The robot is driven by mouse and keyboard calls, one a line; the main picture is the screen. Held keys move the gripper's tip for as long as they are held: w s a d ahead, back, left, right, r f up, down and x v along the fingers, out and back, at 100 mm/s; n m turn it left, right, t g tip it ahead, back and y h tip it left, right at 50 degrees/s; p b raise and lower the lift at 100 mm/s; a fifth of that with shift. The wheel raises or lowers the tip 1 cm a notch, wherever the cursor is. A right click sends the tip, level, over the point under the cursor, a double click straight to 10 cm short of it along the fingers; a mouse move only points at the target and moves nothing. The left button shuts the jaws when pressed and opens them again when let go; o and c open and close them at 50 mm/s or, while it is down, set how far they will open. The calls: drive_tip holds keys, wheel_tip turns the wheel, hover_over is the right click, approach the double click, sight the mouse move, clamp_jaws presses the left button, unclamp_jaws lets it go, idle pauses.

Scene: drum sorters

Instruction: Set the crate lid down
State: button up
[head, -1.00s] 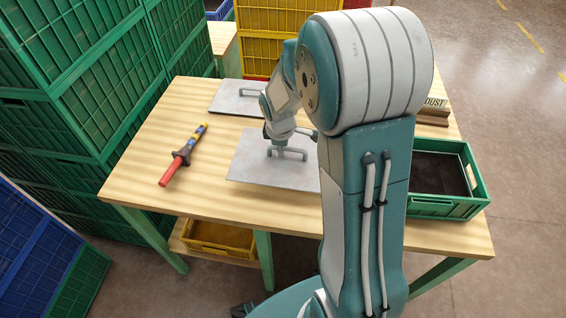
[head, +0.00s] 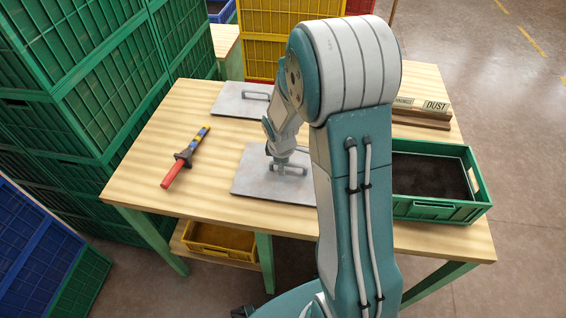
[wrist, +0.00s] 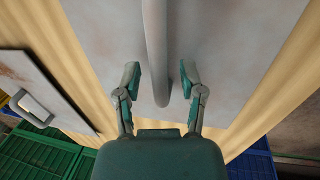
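A grey metal crate lid (head: 256,178) with a raised bar handle lies flat, apparently on the wooden table, left of my arm in the head view. My arm hides its right part. My gripper (head: 279,158) is down over its handle. In the wrist view the lid (wrist: 215,50) fills the middle. The fingers of my gripper (wrist: 160,80) stand on either side of the handle (wrist: 155,45), with a visible gap on each side. The gripper looks open around the bar, not pressing on it.
A second grey lid (head: 236,107) lies behind on the table (head: 150,165). A red, blue and yellow tool (head: 187,157) lies at left. Green crates (head: 110,90) are stacked at left.

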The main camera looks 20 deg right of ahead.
sight(281, 177)
wheel_tip(281, 177, up, 11)
drive_tip(key=s+a, duration=0.1)
drive_tip(key=s, duration=0.1)
drive_tip(key=s+a+r+m+t, duration=0.2)
drive_tip(key=s+a+r+m, duration=0.1)
drive_tip(key=s+r+m, duration=0.2)
drive_tip(key=s+a+r+m+t+y, duration=0.1)
drive_tip(key=s+a+r+m, duration=0.3)
drive_tip(key=s+r, duration=0.5)
drive_tip(key=s+m, duration=0.2)
drive_tip(key=s, duration=0.3)
drive_tip(key=shift+r+t, duration=0.2)
drive_tip(key=shift+t, duration=0.2)
